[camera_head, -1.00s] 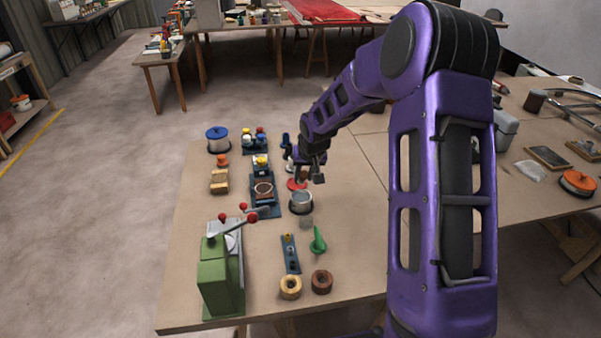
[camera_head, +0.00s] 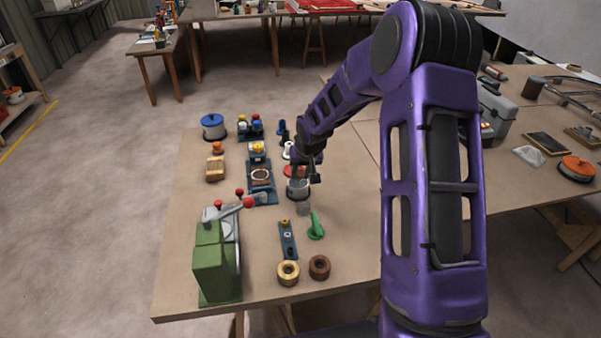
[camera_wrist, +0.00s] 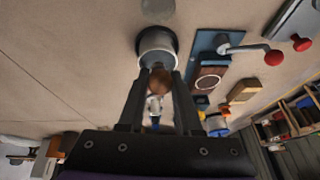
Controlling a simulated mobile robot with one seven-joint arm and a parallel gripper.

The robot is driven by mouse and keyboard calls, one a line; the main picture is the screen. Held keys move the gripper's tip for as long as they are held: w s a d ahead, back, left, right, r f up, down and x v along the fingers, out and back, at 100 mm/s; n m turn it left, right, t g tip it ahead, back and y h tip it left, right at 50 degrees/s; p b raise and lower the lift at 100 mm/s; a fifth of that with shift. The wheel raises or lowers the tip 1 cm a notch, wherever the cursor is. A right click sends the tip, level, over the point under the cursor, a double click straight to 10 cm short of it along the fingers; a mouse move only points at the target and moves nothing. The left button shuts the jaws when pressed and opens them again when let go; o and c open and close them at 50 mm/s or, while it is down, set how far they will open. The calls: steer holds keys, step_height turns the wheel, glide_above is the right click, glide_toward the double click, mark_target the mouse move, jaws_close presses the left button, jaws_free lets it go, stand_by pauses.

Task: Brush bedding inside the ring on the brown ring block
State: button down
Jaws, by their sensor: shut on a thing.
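The brown ring block (camera_head: 261,182) sits in a blue fixture on the table, left of my gripper. In the wrist view it (camera_wrist: 209,83) shows a pale ring on its top. My gripper (camera_head: 306,173) is over the table, close behind a grey metal pot (camera_head: 298,188). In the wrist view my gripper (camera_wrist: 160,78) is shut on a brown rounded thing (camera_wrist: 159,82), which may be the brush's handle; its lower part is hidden. The pot (camera_wrist: 157,44) lies just beyond the fingertips, and I cannot tell whether the held thing touches it.
A green lever press (camera_head: 213,265) with red knobs stands at the front left. A green funnel-like piece (camera_head: 315,228), a tan ring (camera_head: 288,272) and a dark brown ring (camera_head: 319,266) lie in front. A blue-lidded pot (camera_head: 213,126) stands at the back left.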

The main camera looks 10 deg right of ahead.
mark_target(301, 171)
steer(key=shift+f+b, duration=0.65)
stand_by(1.8)
steer(key=shift+r+p, duration=1.75)
steer(key=shift+r, duration=1.8)
